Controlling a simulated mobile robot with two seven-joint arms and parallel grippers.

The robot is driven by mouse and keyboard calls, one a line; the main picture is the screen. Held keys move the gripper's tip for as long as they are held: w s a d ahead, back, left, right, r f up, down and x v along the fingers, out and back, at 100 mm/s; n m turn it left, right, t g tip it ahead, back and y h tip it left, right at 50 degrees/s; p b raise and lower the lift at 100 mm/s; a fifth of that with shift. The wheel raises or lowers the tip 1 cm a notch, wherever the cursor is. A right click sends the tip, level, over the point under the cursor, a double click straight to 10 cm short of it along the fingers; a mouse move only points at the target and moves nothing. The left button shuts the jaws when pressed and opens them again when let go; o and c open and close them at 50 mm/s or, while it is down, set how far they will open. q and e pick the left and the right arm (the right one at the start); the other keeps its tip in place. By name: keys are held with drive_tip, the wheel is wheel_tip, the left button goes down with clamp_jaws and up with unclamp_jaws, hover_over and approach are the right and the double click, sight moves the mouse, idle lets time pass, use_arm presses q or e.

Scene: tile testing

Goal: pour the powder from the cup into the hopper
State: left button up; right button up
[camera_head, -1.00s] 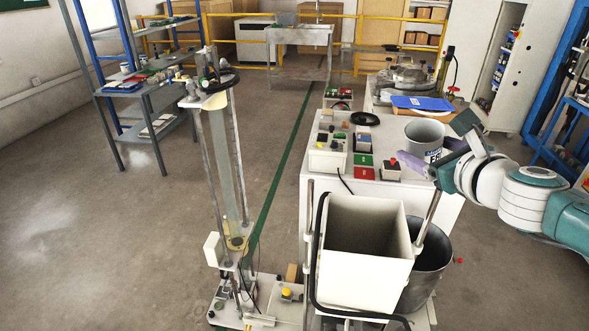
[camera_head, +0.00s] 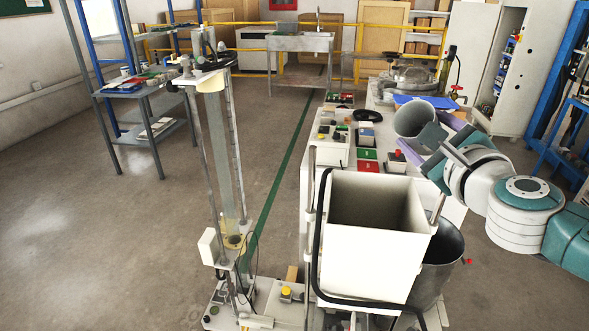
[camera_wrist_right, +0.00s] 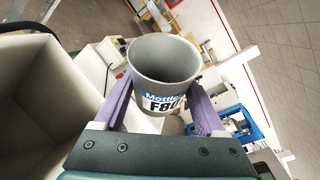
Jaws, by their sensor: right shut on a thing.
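The cup (camera_head: 414,118) is a grey tub, tilted over in the head view above the white cabinet, behind and to the right of the hopper. My right gripper (camera_head: 427,137), with purple fingers, is shut on it. In the right wrist view the cup (camera_wrist_right: 146,103) sits between the two fingers (camera_wrist_right: 163,88), with a blue and white label marked with black letters. Its inside looks plain grey; I cannot make out powder. The hopper (camera_head: 368,268) is a white open-topped square bin; its inside looks empty. It also shows at the left of the wrist view (camera_wrist_right: 52,95). My left gripper is out of view.
A dark metal bucket (camera_head: 438,262) stands right of the hopper. A black hose (camera_head: 318,230) runs along the hopper's left side. A tall clear column rig (camera_head: 222,150) stands to the left. Control boxes (camera_head: 331,147) sit on the cabinet behind the hopper.

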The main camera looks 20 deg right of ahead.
sight(415, 143)
drive_tip(key=shift+f+b, duration=0.35)
drive_tip(key=shift+b, duration=0.05)
wheel_tip(415, 143, up, 6)
drive_tip(key=n+t+p, duration=0.1)
drive_tip(key=n+p, duration=0.1)
drive_tip(key=p, duration=0.1)
drive_tip(key=shift+r+n, duration=0.1)
drive_tip(key=shift+n, duration=0.2)
wheel_tip(415, 143, down, 2)
drive_tip(key=n+b, duration=0.1)
drive_tip(key=b, duration=0.1)
drive_tip(key=t+b, duration=0.1)
drive_tip(key=b, duration=0.1)
drive_tip(key=shift+a+f+n+b, duration=0.15)
drive_tip(key=shift+f+n+b, duration=0.05)
drive_tip(key=shift+n+b, duration=0.2)
drive_tip(key=f+b, duration=0.1)
drive_tip(key=b, duration=0.1)
drive_tip(key=a+f+n+b, duration=0.1)
drive_tip(key=f+b, duration=0.1)
drive_tip(key=a+f+n+t+b, duration=0.1)
drive_tip(key=f+b, duration=0.1)
drive_tip(key=shift+s, duration=0.2)
drive_tip(key=shift+r+p, duration=0.5)
drive_tip(key=shift+r, duration=0.1)
drive_tip(key=shift+a+r+n+t+b, duration=0.15)
drive_tip(key=shift+n+t+b, duration=0.25)
drive_tip(key=shift+n, duration=0.5)
